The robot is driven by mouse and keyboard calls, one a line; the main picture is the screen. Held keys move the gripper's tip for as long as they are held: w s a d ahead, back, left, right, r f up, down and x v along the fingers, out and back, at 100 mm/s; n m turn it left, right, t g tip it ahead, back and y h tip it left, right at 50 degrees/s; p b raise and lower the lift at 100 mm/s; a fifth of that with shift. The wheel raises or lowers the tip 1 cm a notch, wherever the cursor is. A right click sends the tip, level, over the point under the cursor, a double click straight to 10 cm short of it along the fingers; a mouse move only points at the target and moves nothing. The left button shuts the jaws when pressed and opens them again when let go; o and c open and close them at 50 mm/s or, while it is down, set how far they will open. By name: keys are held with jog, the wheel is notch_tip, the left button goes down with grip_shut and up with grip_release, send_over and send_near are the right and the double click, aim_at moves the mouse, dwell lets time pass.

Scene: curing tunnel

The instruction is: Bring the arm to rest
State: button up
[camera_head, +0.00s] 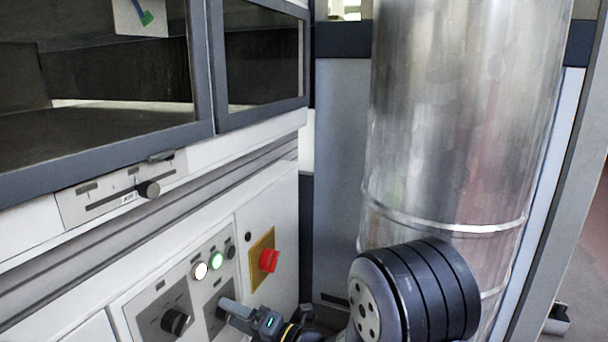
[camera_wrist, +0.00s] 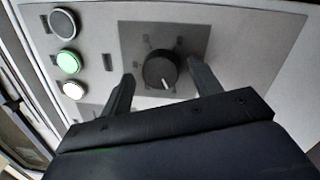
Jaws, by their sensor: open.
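My gripper (camera_wrist: 160,82) is open in the wrist view, with its two dark fingers apart on either side of a black rotary knob (camera_wrist: 161,70). I cannot tell whether either finger touches the knob. The knob has a white pointer line and sits on a grey plate (camera_wrist: 190,38). In the head view my gripper (camera_head: 226,306) is at the lower middle, close to the control panel, and it hides that knob. My arm's dark round joint fills the lower right of that view.
The panel also carries a second black knob (camera_head: 175,321), a lit green button (camera_head: 216,260), a lit white button (camera_head: 199,271) and a red emergency knob (camera_head: 269,260) on yellow. A slider (camera_head: 149,189) sits above. A large metal duct (camera_head: 455,110) stands close behind my arm.

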jog(key=r+p+v, duration=0.1)
jog(key=p+v, duration=0.1)
jog(key=v, duration=0.8)
jog(key=x, duration=0.3)
jog(key=f+b+x, duration=0.1)
jog(key=x, duration=0.2)
jog(key=b+x, duration=0.1)
jog(key=x, duration=0.2)
jog(key=shift+w+a+f, duration=0.1)
jog(key=shift+a, duration=0.35)
jog(key=shift+w+r+m+h+p, duration=0.25)
jog(key=shift+m+p, duration=0.6)
jog(key=shift+m, duration=2.75)
jog(key=shift+s+m+h+p, duration=0.3)
jog(key=shift+m+p, duration=0.55)
jog(key=shift+m, duration=2.75)
jog(key=shift+w+r+m+h+p, duration=0.25)
jog(key=shift+m+p, duration=0.6)
jog(key=shift+m, duration=2.75)
jog(key=shift+s+f, duration=0.1)
jog(key=shift+f, duration=0.05)
